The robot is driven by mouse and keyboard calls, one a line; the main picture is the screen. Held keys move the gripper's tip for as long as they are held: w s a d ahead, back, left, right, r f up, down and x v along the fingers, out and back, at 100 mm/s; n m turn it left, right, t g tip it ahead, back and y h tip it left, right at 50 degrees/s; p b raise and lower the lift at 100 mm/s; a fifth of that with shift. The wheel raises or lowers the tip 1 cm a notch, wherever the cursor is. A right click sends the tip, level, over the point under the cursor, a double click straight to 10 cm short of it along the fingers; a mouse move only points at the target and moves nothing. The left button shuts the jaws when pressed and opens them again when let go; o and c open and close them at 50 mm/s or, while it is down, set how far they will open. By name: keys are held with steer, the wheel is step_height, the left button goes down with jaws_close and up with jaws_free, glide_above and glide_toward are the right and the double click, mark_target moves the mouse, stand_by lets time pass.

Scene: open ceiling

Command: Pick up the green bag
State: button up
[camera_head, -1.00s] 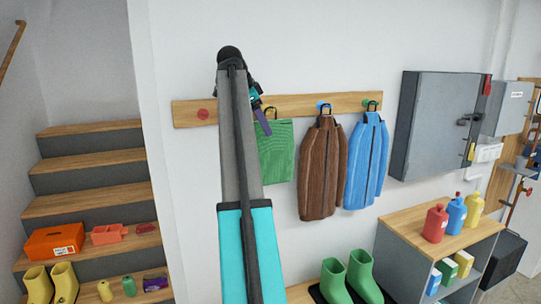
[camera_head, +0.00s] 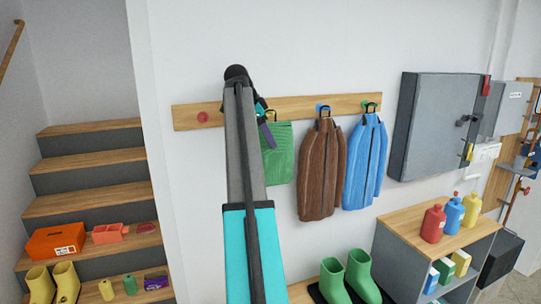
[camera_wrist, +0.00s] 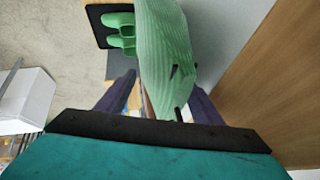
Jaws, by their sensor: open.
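The green bag (camera_head: 280,155) hangs from the wooden wall rack, left of the brown jacket. My arm covers its left part in the head view. My gripper (camera_head: 267,130) is at the bag's upper part, just below the rack. In the wrist view the green bag (camera_wrist: 165,45) runs between the two dark fingers of my gripper (camera_wrist: 161,75). The fingers stand apart, one on each side of the bag. Whether either finger touches the cloth cannot be told.
The rack (camera_head: 222,113) also holds a brown jacket (camera_head: 322,170) and a blue jacket (camera_head: 366,160) to the right. A grey wall cabinet (camera_head: 430,125) is farther right. Green boots (camera_head: 350,275) stand below. Stairs (camera_head: 90,175) with small objects are at the left.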

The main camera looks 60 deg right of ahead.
steer(key=shift+s+d+f, duration=0.1)
steer(key=shift+d+f, duration=0.25)
steer(key=shift+f, duration=0.3)
steer(key=c, duration=1.5)
steer(key=shift+o, duration=0.2)
steer(key=shift+r, duration=0.2)
steer(key=shift+s+a+r+b, duration=0.45)
steer(key=shift+s+b, duration=0.15)
steer(key=s+a+b, duration=0.1)
steer(key=s+a, duration=0.2)
steer(key=s, duration=0.1)
steer(key=s+a+b, duration=0.2)
steer(key=s+a, duration=0.1)
steer(key=s, duration=0.1)
steer(key=s+a+b, duration=0.1)
steer(key=s+a, duration=0.2)
steer(key=s, duration=0.2)
steer(key=shift+s+a+r, duration=0.1)
steer(key=shift+a, duration=0.3)
